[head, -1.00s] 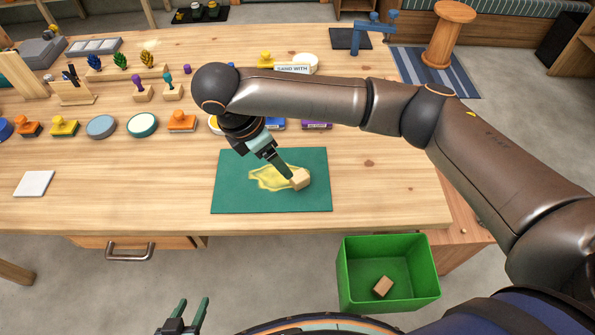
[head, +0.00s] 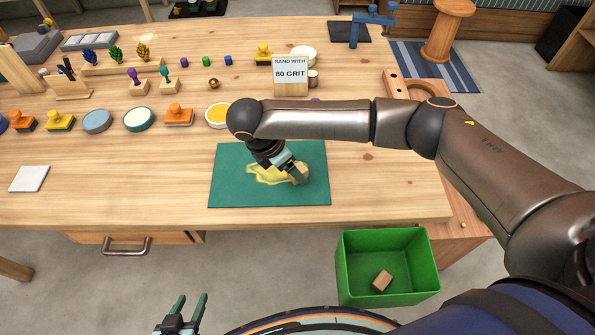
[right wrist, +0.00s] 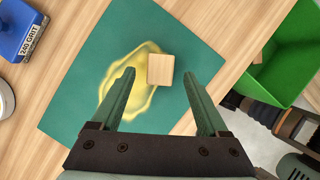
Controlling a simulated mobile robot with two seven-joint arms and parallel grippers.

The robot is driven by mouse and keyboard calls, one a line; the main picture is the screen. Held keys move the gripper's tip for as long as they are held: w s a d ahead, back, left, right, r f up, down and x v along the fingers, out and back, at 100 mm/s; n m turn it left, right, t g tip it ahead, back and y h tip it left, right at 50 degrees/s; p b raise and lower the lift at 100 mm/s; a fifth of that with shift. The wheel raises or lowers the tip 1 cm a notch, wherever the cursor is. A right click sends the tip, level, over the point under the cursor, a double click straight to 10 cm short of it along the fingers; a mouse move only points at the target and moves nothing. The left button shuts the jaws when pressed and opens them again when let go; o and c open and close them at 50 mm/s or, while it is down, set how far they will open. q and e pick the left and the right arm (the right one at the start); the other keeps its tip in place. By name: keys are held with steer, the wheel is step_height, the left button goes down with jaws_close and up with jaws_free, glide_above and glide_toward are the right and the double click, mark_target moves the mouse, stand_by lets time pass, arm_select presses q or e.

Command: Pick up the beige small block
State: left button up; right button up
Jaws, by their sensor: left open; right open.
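The beige small block (head: 300,173) sits at the right edge of a yellow patch (head: 262,173) on the green mat (head: 235,190). In the right wrist view the block (right wrist: 160,69) lies ahead of and between the two spread fingers, with a gap on each side. My right gripper (right wrist: 160,88) is open and empty; in the head view its tip (head: 293,171) is right at the block and partly covers it. My left gripper (head: 189,303) is open and empty at the bottom edge, in front of the table.
A green bin (head: 430,285) with a brown block (head: 382,280) in it stands below the table's front edge. The table around the mat's front is clear.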

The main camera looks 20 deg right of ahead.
steer(key=shift+d+f, duration=0.2)
steer(key=shift+f, duration=0.25)
jaws_close()
stand_by(0.3)
